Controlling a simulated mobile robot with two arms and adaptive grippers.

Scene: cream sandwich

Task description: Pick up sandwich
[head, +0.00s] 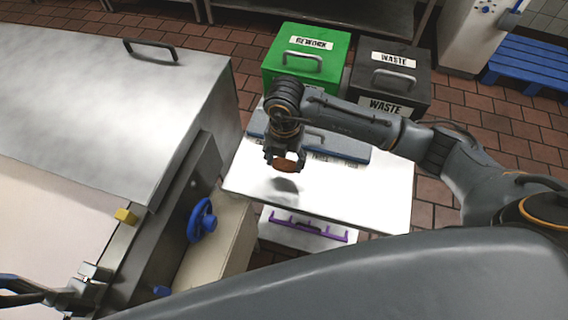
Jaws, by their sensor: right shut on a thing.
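My right gripper (284,158) points down over the white table (385,200). It is shut on a small brown sandwich (286,165) and holds it above the table top, with a dark shadow below. The gripper body hides part of the sandwich.
A blue-grey tray or box (345,149) lies at the table's back. Beyond it stand a green REWORK bin (306,58) and a black WASTE bin (390,75). A steel machine (110,100) with a blue handwheel (201,220) stands left. The table's right side is clear.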

